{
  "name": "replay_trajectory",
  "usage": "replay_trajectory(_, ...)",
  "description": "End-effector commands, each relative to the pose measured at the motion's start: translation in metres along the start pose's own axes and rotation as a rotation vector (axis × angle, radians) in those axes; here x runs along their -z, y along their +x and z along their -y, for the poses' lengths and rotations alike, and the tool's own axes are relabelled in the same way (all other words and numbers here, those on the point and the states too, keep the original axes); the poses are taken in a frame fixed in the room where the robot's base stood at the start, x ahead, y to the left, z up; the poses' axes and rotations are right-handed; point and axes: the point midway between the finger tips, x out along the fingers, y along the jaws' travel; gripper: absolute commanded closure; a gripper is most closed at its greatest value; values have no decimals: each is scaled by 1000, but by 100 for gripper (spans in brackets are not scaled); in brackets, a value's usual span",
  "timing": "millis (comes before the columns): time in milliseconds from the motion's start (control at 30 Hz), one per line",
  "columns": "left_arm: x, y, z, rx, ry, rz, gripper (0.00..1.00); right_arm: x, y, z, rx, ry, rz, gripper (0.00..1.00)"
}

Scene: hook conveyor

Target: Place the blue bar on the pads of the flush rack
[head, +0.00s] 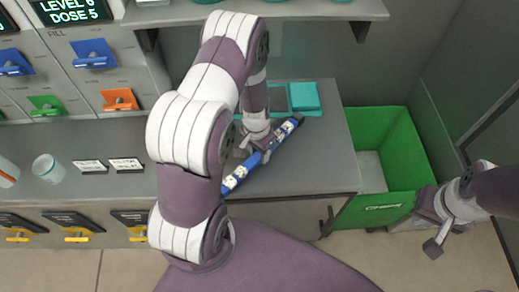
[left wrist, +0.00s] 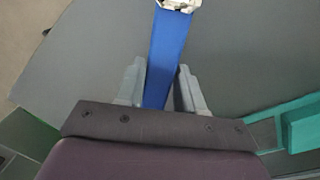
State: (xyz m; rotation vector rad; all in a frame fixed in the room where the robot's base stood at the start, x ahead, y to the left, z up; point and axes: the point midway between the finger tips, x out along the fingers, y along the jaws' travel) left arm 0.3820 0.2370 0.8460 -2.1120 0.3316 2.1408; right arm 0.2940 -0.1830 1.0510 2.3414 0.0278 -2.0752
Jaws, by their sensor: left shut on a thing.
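The blue bar (head: 254,160) has pale patterned fittings near its ends. It lies slantwise over the grey counter in the head view, its lower end toward the counter's front edge. My left gripper (head: 259,152) is shut on the bar near its middle. In the left wrist view the blue bar (left wrist: 168,55) runs between the two grey fingers of the left gripper (left wrist: 160,88). A teal rack with a raised block (head: 304,96) sits behind the bar, probably the flush rack; my arm partly hides it. My right gripper (head: 434,232) hangs at the right, apart from the counter.
A green bin (head: 402,150) stands right of the counter (head: 325,165). A wall panel with coloured levers stands at the back left. A white cup (head: 48,168) and two small labels are on the counter's left. A shelf (head: 285,12) overhangs the back.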

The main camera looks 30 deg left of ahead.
Motion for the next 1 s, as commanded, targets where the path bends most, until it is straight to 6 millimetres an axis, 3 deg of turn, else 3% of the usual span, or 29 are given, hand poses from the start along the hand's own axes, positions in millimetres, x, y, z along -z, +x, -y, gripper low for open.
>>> replay_trajectory(300, 1, 4, 0, 1, 0, -2, 100, 0, 3, 0, 0, 0, 0, 100)
replay_trajectory(333, 1, 3, 0, 1, 0, -2, 56, 0, 2, 0, 0, 0, 0, 100)
replay_trajectory(400, 1, 3, 0, 1, 0, -1, 37, 0, 2, 0, 0, 0, 0, 100)
replay_trajectory(767, 2, -6, 0, 1, 0, -5, 37, 0, 0, 0, 0, 0, 0, 100)
replay_trajectory(1000, 2, -66, 1, 3, 0, -8, 37, -1, 5, 0, 0, 0, 0, 100)
